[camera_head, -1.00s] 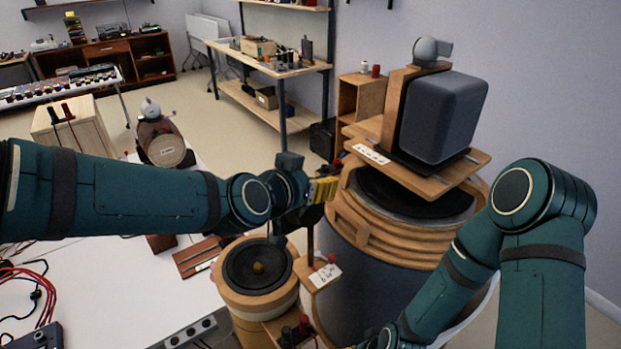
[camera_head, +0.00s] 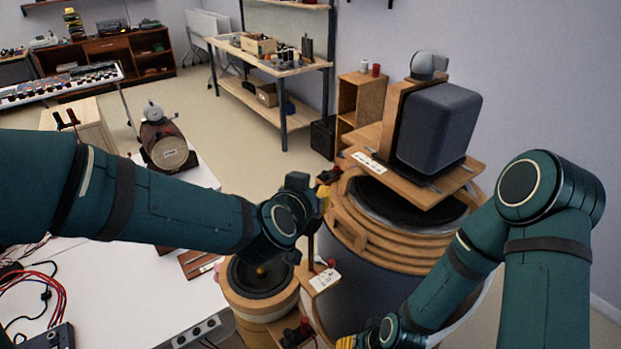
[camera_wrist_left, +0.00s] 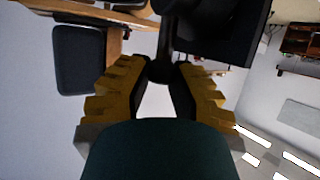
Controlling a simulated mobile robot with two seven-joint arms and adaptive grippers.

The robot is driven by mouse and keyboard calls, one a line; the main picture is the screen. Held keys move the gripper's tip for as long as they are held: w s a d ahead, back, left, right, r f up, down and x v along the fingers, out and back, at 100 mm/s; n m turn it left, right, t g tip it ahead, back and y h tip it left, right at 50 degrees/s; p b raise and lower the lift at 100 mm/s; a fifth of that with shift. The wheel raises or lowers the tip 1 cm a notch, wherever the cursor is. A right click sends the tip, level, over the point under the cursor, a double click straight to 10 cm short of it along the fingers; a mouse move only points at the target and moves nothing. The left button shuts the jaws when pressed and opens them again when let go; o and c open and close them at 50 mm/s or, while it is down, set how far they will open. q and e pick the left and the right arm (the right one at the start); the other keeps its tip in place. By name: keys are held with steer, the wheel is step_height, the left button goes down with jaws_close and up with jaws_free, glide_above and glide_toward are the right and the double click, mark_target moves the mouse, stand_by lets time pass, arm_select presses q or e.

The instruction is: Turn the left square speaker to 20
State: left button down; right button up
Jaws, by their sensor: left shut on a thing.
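A dark grey square speaker (camera_head: 437,128) stands on a wooden stand on top of a large round speaker barrel (camera_head: 345,300). It seems to be the dark rounded block (camera_wrist_left: 80,62) in the left wrist view. My left gripper (camera_head: 322,203) is left of it, above and beside a smaller round speaker (camera_head: 262,277). In the left wrist view its yellow fingers (camera_wrist_left: 160,88) close around a dark stem (camera_wrist_left: 160,62) beside a black boxy thing (camera_wrist_left: 228,32). In the head view my arm hides what is held. My right gripper (camera_head: 346,342) barely shows at the bottom edge.
A thin post with a white label (camera_head: 324,277) and red knob stands just below my left gripper. A white table (camera_head: 130,305) with cables is at lower left. A drum-like wooden thing (camera_head: 168,150) and a workbench (camera_head: 270,65) are behind.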

arm_select(q)
steer(key=shift+n+t+y+p, duration=0.4)
steer(key=shift+n+y+p, duration=0.35)
steer(key=shift+y, duration=0.25)
arm_select(e)
step_height(320, 180, up, 2)
steer(key=shift+r, duration=0.1)
arm_select(q)
steer(key=c, duration=0.8)
jaws_free()
arm_select(e)
steer(key=shift+d, duration=0.1)
arm_select(q)
steer(key=shift+v, duration=3.75)
